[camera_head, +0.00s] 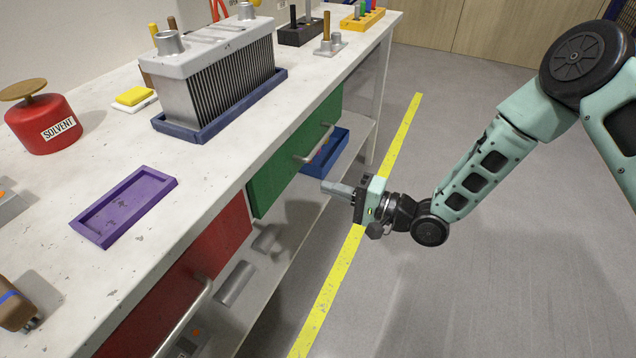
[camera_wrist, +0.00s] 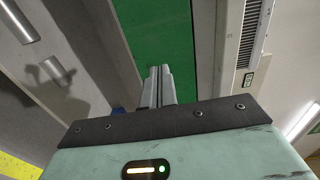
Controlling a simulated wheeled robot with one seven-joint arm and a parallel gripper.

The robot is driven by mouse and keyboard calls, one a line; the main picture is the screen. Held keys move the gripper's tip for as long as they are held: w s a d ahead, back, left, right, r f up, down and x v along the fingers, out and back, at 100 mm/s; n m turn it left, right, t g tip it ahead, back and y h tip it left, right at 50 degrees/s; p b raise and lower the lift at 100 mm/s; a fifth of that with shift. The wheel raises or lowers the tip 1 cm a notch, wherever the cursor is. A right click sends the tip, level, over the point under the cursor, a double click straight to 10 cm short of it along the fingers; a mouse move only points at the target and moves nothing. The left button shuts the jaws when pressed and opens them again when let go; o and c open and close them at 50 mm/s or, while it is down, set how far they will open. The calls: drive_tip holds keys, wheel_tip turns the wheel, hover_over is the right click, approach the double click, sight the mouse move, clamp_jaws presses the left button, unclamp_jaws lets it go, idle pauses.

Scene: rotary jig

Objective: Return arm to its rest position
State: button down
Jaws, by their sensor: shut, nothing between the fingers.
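My gripper (camera_head: 338,188) is held out in the air beside the workbench, level with the green drawer front and left of my arm in the head view. Its fingers point left toward the bench, apart from it as far as I can tell. In the wrist view the two grey fingers (camera_wrist: 160,82) lie side by side, shut with nothing between them. The green drawer front (camera_wrist: 155,35) shows beyond their tips. My arm reaches in from the right edge, bent at the elbow.
The workbench (camera_head: 200,175) carries a purple tray (camera_head: 125,205), a red solvent can (camera_head: 42,120) and a grey finned unit (camera_head: 215,80). Below are a green drawer (camera_head: 295,150), a red drawer (camera_head: 190,285) and a shelf with a blue tray (camera_head: 325,153). The floor right of the yellow line (camera_head: 335,275) is clear.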

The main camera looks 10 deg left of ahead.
drive_tip(key=s+d+r+n+g+h, duration=0.2)
drive_tip(key=s+d+r+n+h, duration=0.25)
drive_tip(key=s, duration=0.45)
drive_tip(key=s+d+r+n+g+h, duration=0.25)
drive_tip(key=s+d+r+h, duration=0.35)
drive_tip(key=s, duration=0.3)
drive_tip(key=s+d+r+n+g+h, duration=0.2)
drive_tip(key=s+d+r+n+h, duration=0.35)
drive_tip(key=s, duration=0.35)
wheel_tip(320, 180, up, 15)
drive_tip(key=p, duration=1.5)
drive_tip(key=shift+m, duration=0.45)
drive_tip(key=shift+w, duration=0.1)
